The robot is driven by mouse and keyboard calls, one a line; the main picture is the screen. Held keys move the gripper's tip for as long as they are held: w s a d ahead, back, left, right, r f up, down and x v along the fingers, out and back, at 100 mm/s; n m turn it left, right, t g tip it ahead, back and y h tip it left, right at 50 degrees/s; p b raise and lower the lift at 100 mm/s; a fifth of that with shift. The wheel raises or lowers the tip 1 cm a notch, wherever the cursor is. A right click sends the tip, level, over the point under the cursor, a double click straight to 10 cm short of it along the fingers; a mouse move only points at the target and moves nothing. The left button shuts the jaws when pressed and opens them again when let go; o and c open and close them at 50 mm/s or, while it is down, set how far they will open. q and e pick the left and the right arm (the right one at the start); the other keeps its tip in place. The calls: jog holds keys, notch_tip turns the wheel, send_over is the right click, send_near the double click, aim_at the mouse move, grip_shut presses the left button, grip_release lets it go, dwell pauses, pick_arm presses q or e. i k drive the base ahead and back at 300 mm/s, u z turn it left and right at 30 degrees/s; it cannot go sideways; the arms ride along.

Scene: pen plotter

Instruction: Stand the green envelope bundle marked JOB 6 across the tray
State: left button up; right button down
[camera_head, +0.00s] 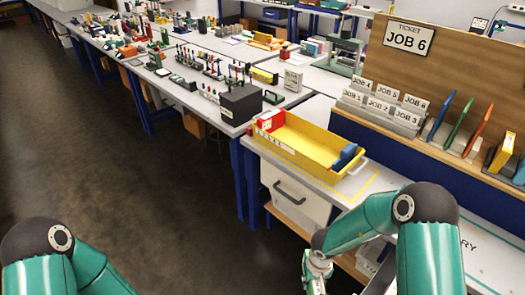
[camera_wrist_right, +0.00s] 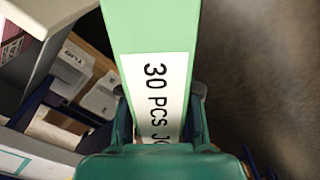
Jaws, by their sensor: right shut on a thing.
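The green envelope bundle (camera_wrist_right: 150,30) fills the middle of the right wrist view. Its white label reads "30 PCS JO", and the rest is hidden by my gripper. My right gripper (camera_wrist_right: 162,98) is shut on it, with a finger on each side. In the head view my right gripper (camera_head: 317,272) is low at the bottom edge, in front of the bench and below the tray; I cannot make out the bundle there. The yellow tray (camera_head: 318,147) lies on the bench, with a red and white piece at its left end and a blue piece at its right end. My left gripper is out of frame.
A sign reading JOB 6 (camera_head: 408,38) hangs on the wooden back panel. Below it stand JOB cards (camera_head: 382,104) and upright coloured pieces (camera_head: 460,122). A black box (camera_head: 240,103) stands left of the tray. White drawers (camera_head: 298,190) are under the bench. Open floor lies left.

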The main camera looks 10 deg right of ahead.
aim_at(290, 141)
jog(key=u, duration=0.1)
jog(key=i, duration=0.95)
jog(key=z, duration=0.05)
